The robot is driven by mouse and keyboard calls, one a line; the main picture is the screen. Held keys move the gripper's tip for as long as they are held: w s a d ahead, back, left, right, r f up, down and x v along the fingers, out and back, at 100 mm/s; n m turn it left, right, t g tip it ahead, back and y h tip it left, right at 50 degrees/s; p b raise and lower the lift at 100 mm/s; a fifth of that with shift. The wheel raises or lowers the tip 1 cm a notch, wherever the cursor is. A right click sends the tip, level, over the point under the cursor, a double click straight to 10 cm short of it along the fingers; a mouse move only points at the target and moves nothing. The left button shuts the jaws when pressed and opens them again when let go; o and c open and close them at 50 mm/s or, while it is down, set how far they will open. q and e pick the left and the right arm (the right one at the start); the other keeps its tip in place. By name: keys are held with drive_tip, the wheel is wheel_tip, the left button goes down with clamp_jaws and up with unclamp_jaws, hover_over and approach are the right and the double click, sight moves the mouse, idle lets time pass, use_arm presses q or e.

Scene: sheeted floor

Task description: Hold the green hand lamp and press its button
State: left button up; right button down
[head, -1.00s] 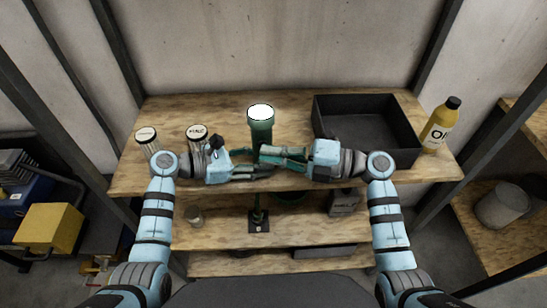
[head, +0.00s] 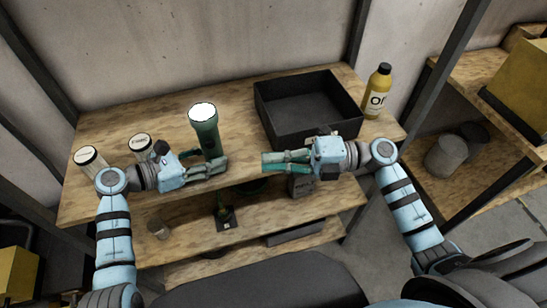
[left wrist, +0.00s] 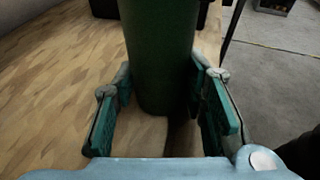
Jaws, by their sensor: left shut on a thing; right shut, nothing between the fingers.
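The green hand lamp (head: 206,138) stands upright above the front part of the wooden shelf top, its round top face bright white. My left gripper (head: 222,166) is shut on its lower body. In the left wrist view the lamp (left wrist: 160,55) fills the space between the two teal fingers (left wrist: 165,115). The lamp's button cannot be made out. My right gripper (head: 268,162) is shut and empty, to the right of the lamp and apart from it, in front of the black tray.
The black open tray (head: 300,135) sits at the back right, with a yellow bottle (head: 377,95) to its right. Two white-lidded jars, one at far left (head: 90,160) and one beside my left wrist (head: 140,144), stand on the shelf. Lower shelves hold small items.

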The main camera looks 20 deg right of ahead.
use_arm(q)
drive_tip(key=o, duration=1.2)
drive_tip(key=shift+o, duration=0.2)
